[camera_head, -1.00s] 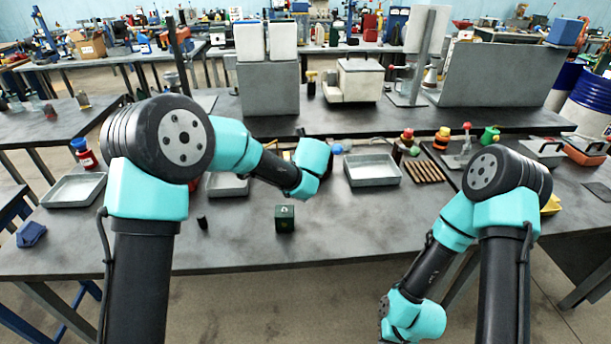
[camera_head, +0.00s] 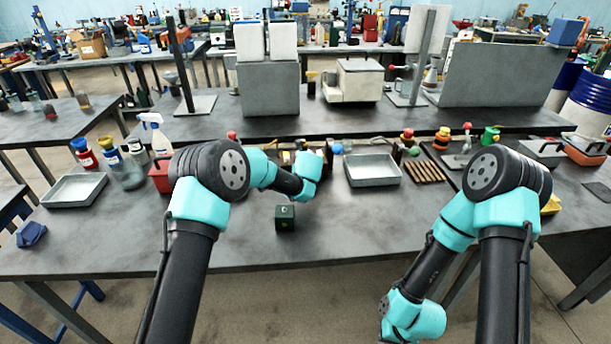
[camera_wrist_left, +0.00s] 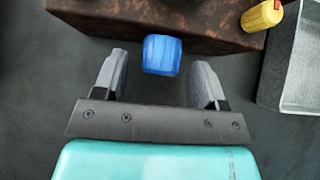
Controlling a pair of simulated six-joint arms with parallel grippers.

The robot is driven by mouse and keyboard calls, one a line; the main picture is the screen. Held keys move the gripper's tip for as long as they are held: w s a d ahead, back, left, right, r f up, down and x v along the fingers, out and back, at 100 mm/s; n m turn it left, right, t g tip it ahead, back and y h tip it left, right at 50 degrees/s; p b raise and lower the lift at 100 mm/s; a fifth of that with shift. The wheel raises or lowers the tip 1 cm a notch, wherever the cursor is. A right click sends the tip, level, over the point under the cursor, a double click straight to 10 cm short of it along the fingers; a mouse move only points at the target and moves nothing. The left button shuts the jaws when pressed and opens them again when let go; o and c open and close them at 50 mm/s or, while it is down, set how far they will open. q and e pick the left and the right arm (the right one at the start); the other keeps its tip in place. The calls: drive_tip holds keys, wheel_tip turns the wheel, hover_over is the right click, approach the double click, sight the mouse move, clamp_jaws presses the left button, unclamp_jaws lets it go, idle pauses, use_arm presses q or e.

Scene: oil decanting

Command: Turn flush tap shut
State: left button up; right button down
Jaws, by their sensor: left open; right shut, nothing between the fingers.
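A blue ribbed knob (camera_wrist_left: 162,55), apparently the flush tap, sticks out from the front of a rusty brown block (camera_wrist_left: 190,18) in the left wrist view. My left gripper (camera_wrist_left: 159,72) is open, its two fingers on either side of the knob with gaps on both sides. In the head view the left wrist hides its own fingers and most of the block. A small blue thing (camera_head: 337,148) shows just beyond it; I cannot tell whether it is the same knob. My right gripper (camera_head: 405,320) hangs low at the bottom, away from the block; its fingers are not clear.
A grey metal tray (camera_head: 372,182) lies right of the left wrist; a yellow and red piece (camera_wrist_left: 262,15) is close by. A small dark green box (camera_head: 285,223) stands in front. Bottles and a spray bottle (camera_head: 158,140) stand left. The front table middle is mostly clear.

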use_arm(q)
drive_tip(key=shift+w+f, duration=0.2)
drive_tip(key=shift+f, duration=0.05)
drive_tip(key=shift+c, duration=0.2)
drive_tip(key=c, duration=0.9)
